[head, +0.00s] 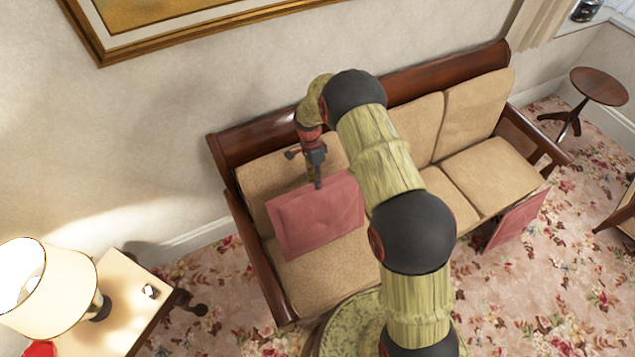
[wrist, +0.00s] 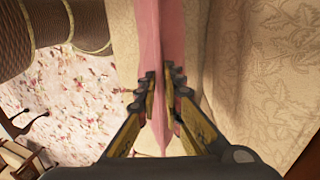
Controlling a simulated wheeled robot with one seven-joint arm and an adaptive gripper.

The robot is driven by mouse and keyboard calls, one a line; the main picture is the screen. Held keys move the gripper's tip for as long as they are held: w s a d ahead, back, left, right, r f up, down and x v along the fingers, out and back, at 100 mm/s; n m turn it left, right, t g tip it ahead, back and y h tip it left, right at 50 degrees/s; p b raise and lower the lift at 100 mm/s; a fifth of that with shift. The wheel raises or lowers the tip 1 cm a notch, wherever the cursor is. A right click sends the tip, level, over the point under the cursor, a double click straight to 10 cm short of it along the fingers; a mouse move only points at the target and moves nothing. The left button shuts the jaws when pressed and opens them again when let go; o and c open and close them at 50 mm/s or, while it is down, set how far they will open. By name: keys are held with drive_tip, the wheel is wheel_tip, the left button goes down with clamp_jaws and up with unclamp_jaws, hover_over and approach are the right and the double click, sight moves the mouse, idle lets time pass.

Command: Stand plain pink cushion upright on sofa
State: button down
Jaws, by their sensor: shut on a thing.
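A plain pink cushion (head: 318,214) is at the left seat of the sofa (head: 292,271), in front of the left tan back cushion. My gripper (head: 318,186) is at the cushion's top edge in the head view. In the wrist view my gripper (wrist: 163,105) is shut on the pink cushion (wrist: 160,35), which shows edge-on between the two fingers. The cushion looks roughly upright and tilted in the head view. Whether its lower edge touches the seat I cannot tell. My arm hides the middle of the sofa.
A second pink cushion (head: 516,219) leans against the sofa's front at the right. A side table (head: 126,304) with a lamp (head: 42,288) stands at the lower left. A small round table (head: 599,86) stands at the far right. Floral carpet (head: 560,270) is open in front.

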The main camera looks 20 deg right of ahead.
drive_tip(key=shift+w+a+f+b, duration=0.15)
drive_tip(key=shift+w+b, duration=0.25)
drive_tip(key=shift+w, duration=0.35)
drive_tip(key=shift+w+a+f+b, duration=0.15)
drive_tip(key=shift+w+b, duration=0.2)
drive_tip(key=shift+w, duration=0.45)
drive_tip(key=shift+w+a+f+b, duration=0.15)
drive_tip(key=shift+w+b, duration=0.25)
drive_tip(key=shift+w, duration=0.35)
drive_tip(key=shift+r, duration=0.1)
drive_tip(key=c, duration=1.8)
unclamp_jaws()
drive_tip(key=shift+c, duration=0.2)
wheel_tip(320, 180, up, 10)
drive_tip(key=p, duration=0.5)
